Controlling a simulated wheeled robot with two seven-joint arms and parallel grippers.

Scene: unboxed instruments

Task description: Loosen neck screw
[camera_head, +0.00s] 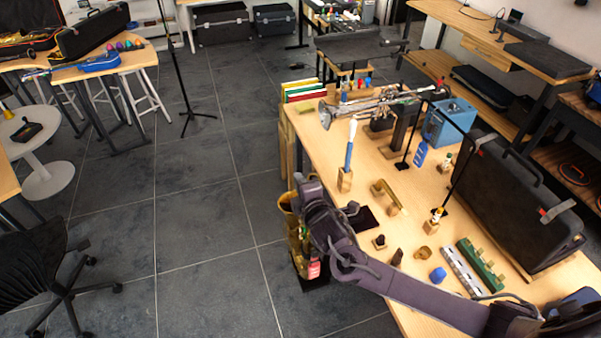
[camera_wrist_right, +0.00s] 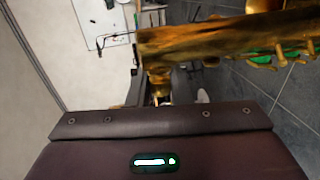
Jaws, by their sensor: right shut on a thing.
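A brass saxophone (camera_head: 293,240) stands upright at the left edge of the table, partly hidden behind my right arm. My right gripper (camera_head: 298,183) is at its upper end, with the fingertips hard to make out in the head view. In the right wrist view the saxophone's brass body (camera_wrist_right: 215,40) runs close across the top. A small brass part, seemingly the neck screw (camera_wrist_right: 158,80), comes down from it toward my gripper, which is shut on it. The fingers are mostly hidden behind the gripper's dark housing. My left gripper is not in view.
The wooden table (camera_head: 325,150) carries a trumpet (camera_head: 365,104), a blue box (camera_head: 450,122), a black case (camera_head: 515,200), a blue-handled brush (camera_head: 349,145) and several small parts. A thin black stand rises mid-table.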

